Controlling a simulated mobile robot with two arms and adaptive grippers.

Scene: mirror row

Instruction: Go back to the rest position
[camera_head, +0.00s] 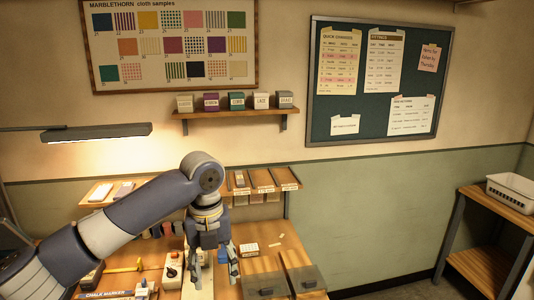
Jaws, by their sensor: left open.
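My left arm comes in from the left in the head view and bends down at its wrist. My left gripper (214,268) hangs over the wooden worktable (246,231), fingers pointing down. Its fingers are apart and I see nothing held between them. Part of the table behind the arm and gripper is hidden. My right gripper does not show.
Low shelves (265,180) stand behind. A side shelf (497,208) with a white basket (512,192) is far right, with clear wall between.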

